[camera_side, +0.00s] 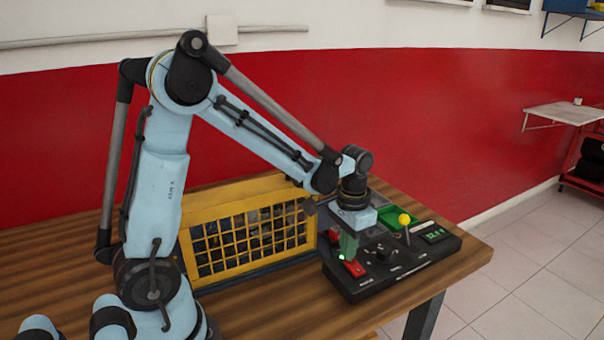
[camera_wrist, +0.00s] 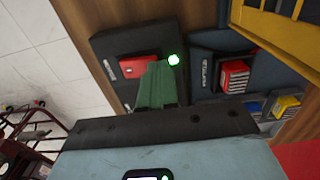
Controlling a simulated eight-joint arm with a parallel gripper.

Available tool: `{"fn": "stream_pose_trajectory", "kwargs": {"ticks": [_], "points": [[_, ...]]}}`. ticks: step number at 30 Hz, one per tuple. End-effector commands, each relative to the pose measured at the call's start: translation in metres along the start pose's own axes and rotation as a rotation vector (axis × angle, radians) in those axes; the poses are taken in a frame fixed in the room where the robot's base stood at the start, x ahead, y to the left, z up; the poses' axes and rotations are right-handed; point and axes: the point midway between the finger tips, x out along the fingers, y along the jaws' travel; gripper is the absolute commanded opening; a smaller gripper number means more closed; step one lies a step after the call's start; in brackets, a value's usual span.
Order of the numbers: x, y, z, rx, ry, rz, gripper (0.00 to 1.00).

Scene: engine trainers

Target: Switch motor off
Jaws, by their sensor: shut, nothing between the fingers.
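A black control panel (camera_side: 400,272) lies on the wooden bench at the right of the side view. A red rocker switch (camera_side: 355,268) sits at its near left, and it also shows in the wrist view (camera_wrist: 135,67). A small green lamp (camera_side: 341,257) beside the switch is lit, and it glows in the wrist view (camera_wrist: 174,60). My gripper (camera_side: 347,252) points down with its greenish fingers shut and empty, right over the switch and lamp. In the wrist view its fingers (camera_wrist: 160,80) cover part of the switch's surroundings. I cannot tell whether they touch the switch.
A lever with a yellow ball (camera_side: 404,219), a black knob (camera_side: 386,254) and a lit green display (camera_side: 434,235) are on the panel. A yellow mesh guard (camera_side: 245,236) stands left of it. The bench front (camera_side: 290,310) is clear.

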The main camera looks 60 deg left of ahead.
Motion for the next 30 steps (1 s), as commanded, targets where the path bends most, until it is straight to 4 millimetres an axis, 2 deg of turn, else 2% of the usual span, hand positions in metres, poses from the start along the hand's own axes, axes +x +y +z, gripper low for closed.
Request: {"fn": "stream_pose_trajectory", "kwargs": {"ticks": [14, 30], "points": [[0.004, 0.000, 0.000, 0.000, 0.000, 0.000, 0.00], [-0.035, 0.000, 0.000, 0.000, 0.000, 0.000, 0.00]]}}
